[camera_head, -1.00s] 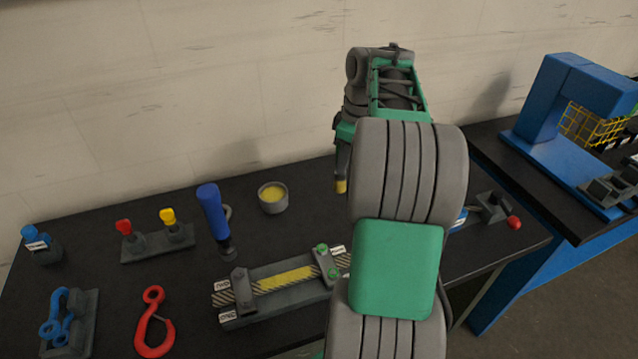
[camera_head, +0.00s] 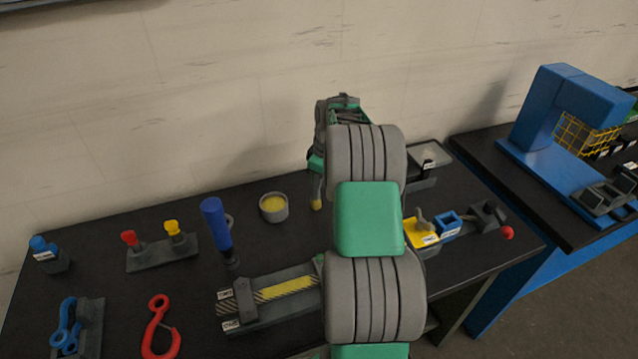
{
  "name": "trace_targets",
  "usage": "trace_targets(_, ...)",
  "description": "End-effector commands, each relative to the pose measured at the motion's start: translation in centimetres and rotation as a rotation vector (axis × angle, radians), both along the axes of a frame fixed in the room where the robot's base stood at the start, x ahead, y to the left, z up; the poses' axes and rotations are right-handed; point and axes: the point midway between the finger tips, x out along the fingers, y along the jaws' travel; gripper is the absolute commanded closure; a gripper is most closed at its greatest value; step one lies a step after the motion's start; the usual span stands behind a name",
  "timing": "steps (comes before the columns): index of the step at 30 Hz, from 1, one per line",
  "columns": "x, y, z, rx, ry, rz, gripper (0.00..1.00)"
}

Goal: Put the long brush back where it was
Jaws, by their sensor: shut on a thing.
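The long brush (camera_head: 317,190) shows as a thin grey stem with a yellow tip, hanging roughly upright below my gripper (camera_head: 316,166). My gripper is shut on it, behind my own arm links, which hide most of the jaws and the upper part of the brush. The yellow tip shows just right of a round grey pot (camera_head: 273,207) with yellow contents, apart from it in the picture. I cannot tell how high the tip is above the black bench (camera_head: 120,290).
A blue-handled tool (camera_head: 216,225) stands left of the pot. Red and yellow knobs on a block (camera_head: 162,252), a red hook (camera_head: 160,330) and a striped fixture (camera_head: 268,300) are nearby. A dark tray (camera_head: 425,165) and a yellow block (camera_head: 421,233) are on the right.

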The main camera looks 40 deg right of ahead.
Motion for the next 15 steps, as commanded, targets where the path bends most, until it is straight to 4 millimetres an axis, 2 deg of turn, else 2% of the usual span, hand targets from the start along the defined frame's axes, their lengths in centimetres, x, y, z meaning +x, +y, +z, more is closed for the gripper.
trace_targets(2,-0.01,0.01,-0.37,0.0,0.0,0.0,1.0)
trace_targets(3,-0.02,0.0,-0.31,0.0,0.0,0.0,0.75)
trace_targets(10,-0.03,0.0,-0.24,0.001,0.001,0.0,0.56)
trace_targets(15,-0.04,0.01,-0.23,0.001,0.001,0.0,0.54)
